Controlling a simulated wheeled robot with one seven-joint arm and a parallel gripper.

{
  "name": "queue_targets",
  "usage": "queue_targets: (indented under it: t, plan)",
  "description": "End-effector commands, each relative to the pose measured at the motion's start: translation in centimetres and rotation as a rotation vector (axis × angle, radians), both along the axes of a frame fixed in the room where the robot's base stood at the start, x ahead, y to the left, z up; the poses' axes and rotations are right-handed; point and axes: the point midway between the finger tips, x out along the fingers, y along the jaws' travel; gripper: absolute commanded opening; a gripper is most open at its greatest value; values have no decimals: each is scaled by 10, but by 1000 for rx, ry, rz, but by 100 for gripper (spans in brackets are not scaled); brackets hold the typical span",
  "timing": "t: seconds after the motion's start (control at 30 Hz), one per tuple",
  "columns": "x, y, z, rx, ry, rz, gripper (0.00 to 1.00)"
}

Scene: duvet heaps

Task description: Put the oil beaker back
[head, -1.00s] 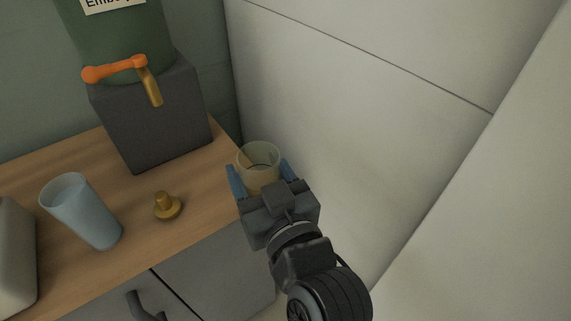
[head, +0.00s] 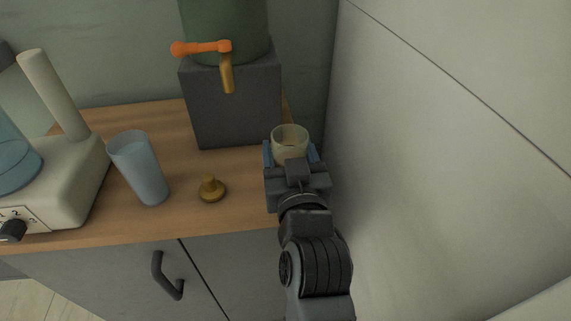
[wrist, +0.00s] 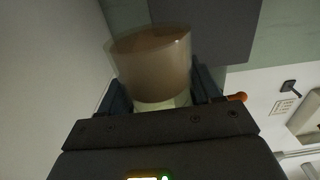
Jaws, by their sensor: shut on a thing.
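The oil beaker (head: 290,141) is a clear, yellowish, open-topped cup. My gripper (head: 290,156) is shut on it, with one blue finger on each side. The beaker appears near the right end of the wooden counter, to the right of the grey block. I cannot tell whether its base touches the counter, because my gripper hides it. In the wrist view the beaker (wrist: 155,62) fills the space between the fingers and looks brownish inside.
A green tank (head: 226,25) with an orange-handled brass tap stands on a dark grey block (head: 236,105). A blue cup (head: 139,168), a brass knob-like piece (head: 211,190) and a white appliance (head: 62,180) are on the counter (head: 180,222). A pale wall (head: 430,150) rises close on the right.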

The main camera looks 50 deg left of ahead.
Motion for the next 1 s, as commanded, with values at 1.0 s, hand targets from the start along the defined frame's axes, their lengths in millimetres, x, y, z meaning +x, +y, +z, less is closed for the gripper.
queue_targets:
  t: [1.0]
  plan:
    - [6,19,-56,1,0,-1,27]
